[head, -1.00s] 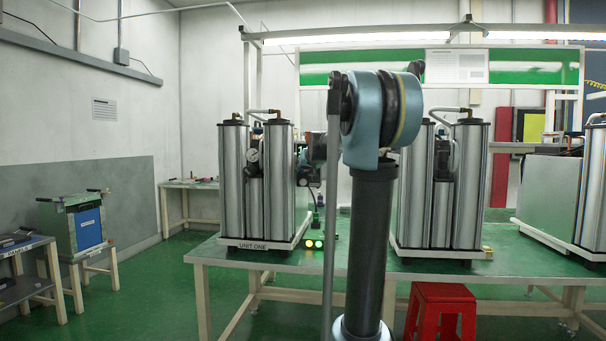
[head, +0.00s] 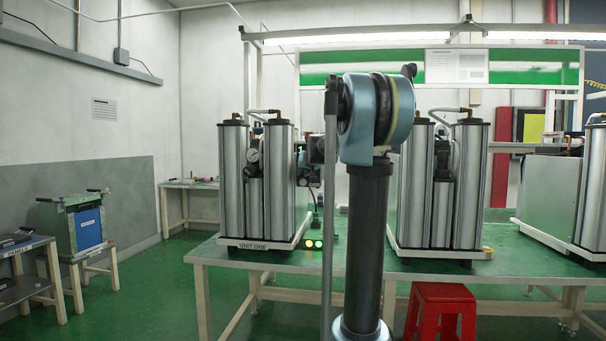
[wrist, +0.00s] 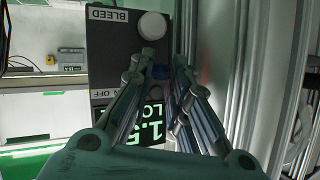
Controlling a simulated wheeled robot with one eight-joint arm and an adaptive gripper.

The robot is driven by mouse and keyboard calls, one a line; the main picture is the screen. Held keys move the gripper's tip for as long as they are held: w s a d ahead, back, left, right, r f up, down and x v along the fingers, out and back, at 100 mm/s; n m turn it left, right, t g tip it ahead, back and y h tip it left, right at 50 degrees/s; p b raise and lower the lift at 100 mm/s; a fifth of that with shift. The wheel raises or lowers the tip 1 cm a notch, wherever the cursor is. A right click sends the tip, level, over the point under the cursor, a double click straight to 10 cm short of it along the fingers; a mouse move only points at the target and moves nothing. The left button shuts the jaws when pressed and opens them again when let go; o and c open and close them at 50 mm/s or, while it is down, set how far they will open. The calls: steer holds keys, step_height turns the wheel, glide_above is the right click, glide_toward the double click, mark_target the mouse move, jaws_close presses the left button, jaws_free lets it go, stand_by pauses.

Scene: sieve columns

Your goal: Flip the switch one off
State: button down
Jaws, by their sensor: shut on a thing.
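Unit one (head: 236,185) is a pair of silver columns at the left of the green bench, with a "UNIT ONE" label on its base. In the wrist view a dark control panel (wrist: 105,50) appears upside down, with a "BLEED" label, a round white knob (wrist: 152,26) and partly covered "ON OFF" lettering. The gripper is not clear in the head view.
A green-digit display (wrist: 148,122) is partly hidden behind my fingers. A silver column (wrist: 240,60) stands close on the right in the wrist view. A red stool (head: 444,308) stands before the bench.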

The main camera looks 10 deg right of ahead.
steer(key=shift+d+n+y, duration=0.2)
steer(key=shift+n+y, duration=0.1)
steer(key=shift+s+d+n+g+y, duration=0.2)
steer(key=shift+d+n+y, duration=0.1)
steer(key=shift+n+y, duration=0.3)
steer(key=shift+s+d+n+g+y, duration=0.1)
steer(key=shift+d+n+g+y, duration=0.15)
steer(key=shift+n+y, duration=0.35)
steer(key=shift+w+d+n+g+y, duration=0.15)
steer(key=shift+d+n+g+y, duration=0.65)
steer(key=shift+n+g+y, duration=0.5)
steer(key=shift+w+d+n+g+y, duration=0.15)
steer(key=shift+d+n+g+y, duration=0.8)
steer(key=shift+n+y, duration=0.65)
steer(key=shift+w+d+n+g+y, duration=0.15)
steer(key=shift+d+n+g+y, duration=0.55)
steer(key=shift+n+g+y, duration=0.7)
steer(key=shift+n, duration=0.3)
steer(key=c, duration=1.5)
jaws_free()
